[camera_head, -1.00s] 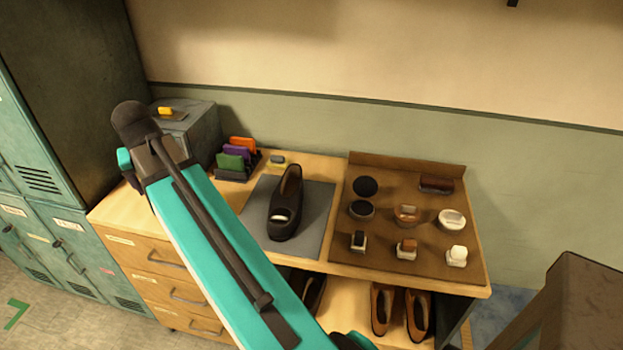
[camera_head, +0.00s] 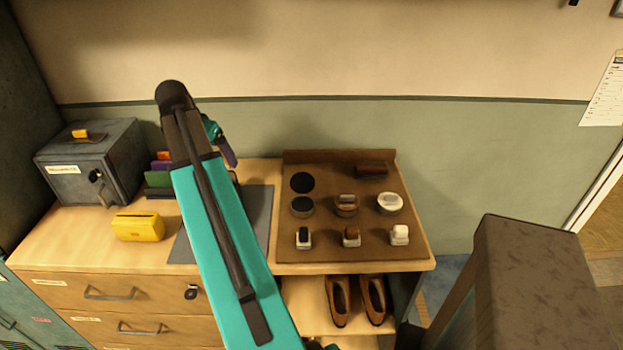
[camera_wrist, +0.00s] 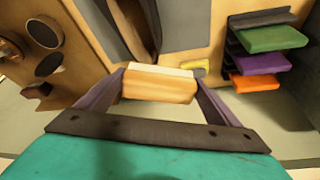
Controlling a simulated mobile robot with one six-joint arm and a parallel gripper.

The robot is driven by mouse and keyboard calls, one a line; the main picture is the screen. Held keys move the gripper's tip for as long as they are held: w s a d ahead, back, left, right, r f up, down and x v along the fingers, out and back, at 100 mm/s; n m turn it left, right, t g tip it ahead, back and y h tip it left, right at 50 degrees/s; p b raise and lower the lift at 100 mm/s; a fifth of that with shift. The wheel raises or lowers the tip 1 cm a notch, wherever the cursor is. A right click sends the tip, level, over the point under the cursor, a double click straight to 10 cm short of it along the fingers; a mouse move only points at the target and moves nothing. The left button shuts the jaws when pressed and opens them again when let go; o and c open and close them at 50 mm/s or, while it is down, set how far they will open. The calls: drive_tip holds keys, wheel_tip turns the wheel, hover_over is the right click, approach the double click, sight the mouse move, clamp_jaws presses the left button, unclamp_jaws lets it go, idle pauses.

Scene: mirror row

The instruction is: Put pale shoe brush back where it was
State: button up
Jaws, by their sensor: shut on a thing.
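My gripper (camera_wrist: 160,92) is shut on the pale shoe brush (camera_wrist: 158,85), a wooden block with a paler strip along one side. It holds the brush crosswise between its two purple fingers. In the head view my gripper (camera_head: 224,145) shows partly behind the arm, above the back of the grey mat, and the brush is hidden there. The brown board (camera_head: 340,250) lies to the right. A dark brown brush (camera_head: 371,170) lies at its back right, a flat black disc (camera_head: 302,183) at its back left, with bare board between them.
The board also holds several tins and small applicators, including a white tin (camera_head: 390,203). Left are a yellow box (camera_head: 138,227) and grey metal box (camera_head: 92,165). A dark shoe (camera_wrist: 132,28) and coloured holders (camera_wrist: 265,60) show in the wrist view. A brown-topped block (camera_head: 535,255) stands front right.

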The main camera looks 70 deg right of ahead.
drive_tip(key=s+d+m+g, duration=0.1)
drive_tip(key=s+d+m, duration=0.3)
drive_tip(key=s+d, duration=0.4)
drive_tip(key=s+d+m+g+y, duration=0.1)
drive_tip(key=s+d+m, duration=0.4)
drive_tip(key=s, duration=1)
drive_tip(key=d+g, duration=0.1)
drive_tip(key=d, duration=0.2)
drive_tip(key=shift+s+d+f+b, duration=0.2)
drive_tip(key=shift+d+f+b, duration=0.15)
drive_tip(key=shift+d, duration=0.05)
drive_tip(key=shift+f+p, duration=0.7)
drive_tip(key=shift+f, duration=2.4)
drive_tip(key=shift+f, duration=0.15)
drive_tip(key=shift+f+p, duration=0.45)
drive_tip(key=shift+f, duration=1.3)
drive_tip(key=shift+f, duration=0.15)
drive_tip(key=o, duration=1)
